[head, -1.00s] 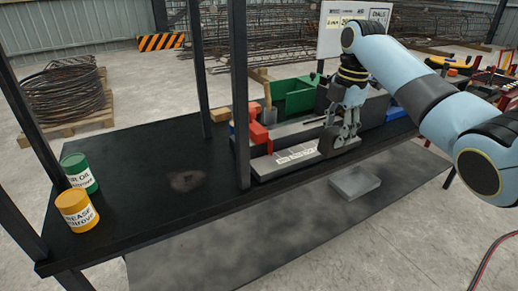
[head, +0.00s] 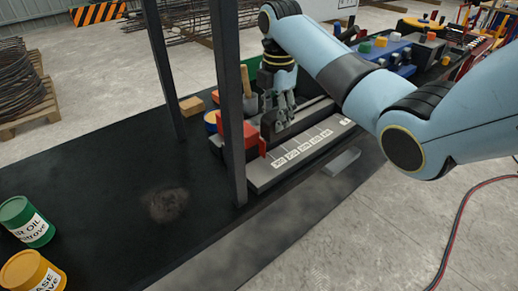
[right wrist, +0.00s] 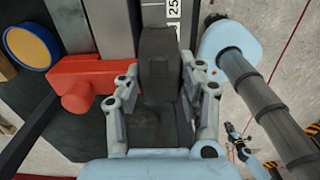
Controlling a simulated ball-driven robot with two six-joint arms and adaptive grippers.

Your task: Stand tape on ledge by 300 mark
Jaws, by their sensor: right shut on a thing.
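My right gripper (head: 284,112) is shut on a dark grey, blocky thing (right wrist: 158,62), which looks like the tape. In the right wrist view the gripper fingers (right wrist: 163,105) stand on both sides of it. In the head view it is dark and partly hidden by the fingers. The grey ledge (head: 262,182) carries a row of white number labels (head: 305,147); they are too small to read surely. In the right wrist view a label strip (right wrist: 174,14) reading about 25 lies just beyond the tape. Whether the tape touches the ledge I cannot tell. My left gripper is not in view.
A red block-like fitting (head: 252,140) is close left of the gripper, with a dark post (head: 228,90) in front. A blue-rimmed tin (right wrist: 32,46) stands behind it. Green (head: 26,222) and yellow (head: 32,272) tins stand at the left. The dark bench top (head: 110,200) is mostly clear.

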